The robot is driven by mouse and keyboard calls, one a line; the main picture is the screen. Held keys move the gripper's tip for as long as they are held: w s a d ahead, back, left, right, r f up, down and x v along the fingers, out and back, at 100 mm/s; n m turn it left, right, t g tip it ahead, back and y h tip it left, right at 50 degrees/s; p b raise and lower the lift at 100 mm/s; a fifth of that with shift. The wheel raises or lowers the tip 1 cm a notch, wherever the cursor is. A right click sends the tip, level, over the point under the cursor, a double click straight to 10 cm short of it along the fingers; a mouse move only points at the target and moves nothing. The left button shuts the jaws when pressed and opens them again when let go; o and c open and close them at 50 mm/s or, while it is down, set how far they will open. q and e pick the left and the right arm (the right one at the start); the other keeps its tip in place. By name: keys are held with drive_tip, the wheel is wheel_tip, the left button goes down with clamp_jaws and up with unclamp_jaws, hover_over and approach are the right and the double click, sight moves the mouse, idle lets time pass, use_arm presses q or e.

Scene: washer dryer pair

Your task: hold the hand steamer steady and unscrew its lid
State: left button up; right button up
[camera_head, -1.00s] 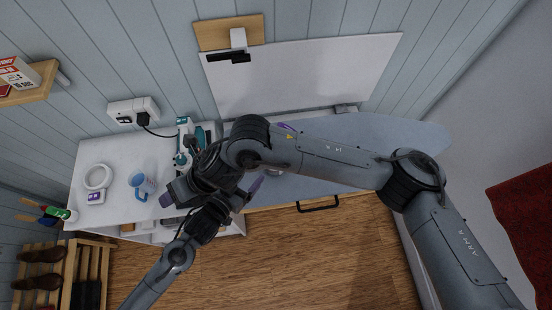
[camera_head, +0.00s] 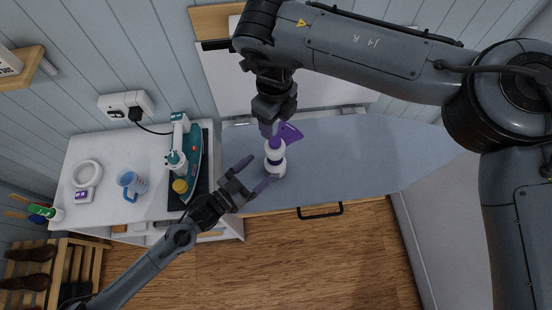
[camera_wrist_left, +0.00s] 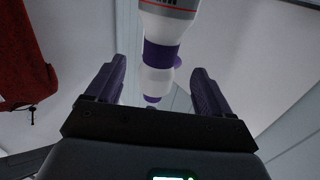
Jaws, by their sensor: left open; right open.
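The hand steamer (camera_head: 275,165), white with purple parts, stands on the ironing board near its left end. In the left wrist view its white and purple body (camera_wrist_left: 158,82) shows between and beyond my jaws. My left gripper (camera_head: 256,174) is open just left of and in front of the steamer, fingers spread toward it, not closed on it. My right gripper (camera_head: 278,130) is open right above the steamer's purple top, partly covering it. I cannot tell whether its fingers touch the top, and the lid is hard to make out.
The ironing board (camera_head: 370,155) is clear to the right. On the white cabinet (camera_head: 100,155) at left are a teal iron (camera_head: 194,155), a blue mug (camera_head: 131,184) and a white ring (camera_head: 87,174). Wood floor lies in front.

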sight(269, 161)
use_arm(q)
drive_tip(key=shift+x, duration=3.95)
drive_tip(key=shift+c, duration=0.5)
clamp_jaws()
